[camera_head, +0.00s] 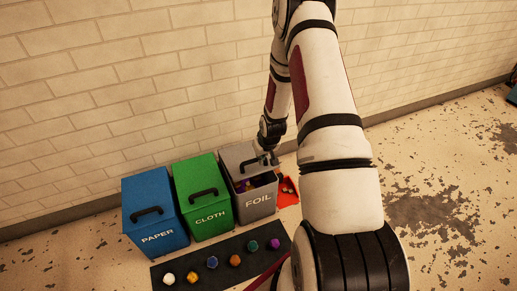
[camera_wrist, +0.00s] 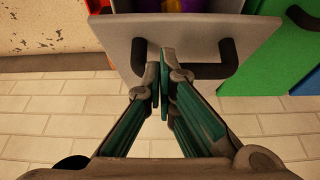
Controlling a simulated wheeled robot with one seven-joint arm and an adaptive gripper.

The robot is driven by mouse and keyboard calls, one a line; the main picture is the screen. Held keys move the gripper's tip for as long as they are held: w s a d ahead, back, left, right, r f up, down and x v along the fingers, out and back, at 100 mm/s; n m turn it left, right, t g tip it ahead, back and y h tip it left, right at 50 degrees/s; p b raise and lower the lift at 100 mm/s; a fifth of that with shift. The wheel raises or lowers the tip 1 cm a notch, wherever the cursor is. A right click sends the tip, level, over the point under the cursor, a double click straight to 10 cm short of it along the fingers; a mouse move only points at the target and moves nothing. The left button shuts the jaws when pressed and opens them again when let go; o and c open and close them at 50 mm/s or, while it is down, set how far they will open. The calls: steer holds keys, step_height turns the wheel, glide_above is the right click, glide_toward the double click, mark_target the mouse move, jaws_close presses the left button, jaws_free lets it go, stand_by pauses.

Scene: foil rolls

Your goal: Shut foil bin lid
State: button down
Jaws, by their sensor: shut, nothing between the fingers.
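The grey foil bin (camera_head: 256,203), lettered FOIL, stands at the right end of the row of bins. Its grey lid (camera_head: 236,155) is open and tilted up at the wall side, and purple and yellow contents show inside. My gripper (camera_head: 268,159) is at the lid, beside its dark handle. In the wrist view the lid (camera_wrist: 118,47) lies behind my gripper (camera_wrist: 159,65), whose fingertips are together with nothing between them. The fingers cover the left part of the black handle (camera_wrist: 212,71); I cannot tell whether they touch it.
The blue paper bin (camera_head: 152,215) and the green cloth bin (camera_head: 202,195) stand left of the foil bin, lids shut. A red container (camera_head: 288,191) sits at its right. A dark mat (camera_head: 222,262) with several coloured pieces lies in front. The brick wall (camera_head: 120,90) is close behind.

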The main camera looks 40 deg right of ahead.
mark_target(262, 169)
steer(key=shift+t, duration=0.9)
steer(key=f, duration=0.1)
steer(key=s+f+b, duration=0.1)
steer(key=f, duration=0.1)
steer(key=s+f+b, duration=0.1)
steer(key=shift+a+f, duration=0.25)
steer(key=shift+a, duration=0.1)
steer(key=shift+s+a+f+h+b, duration=0.1)
steer(key=shift+s+f+h+b, duration=0.1)
steer(key=shift+f+b, duration=0.5)
steer(key=shift+s+f+h+b, duration=0.1)
steer(key=shift+s+f+b, duration=0.1)
steer(key=shift+f+b, duration=0.45)
steer(key=shift+s+f, duration=0.1)
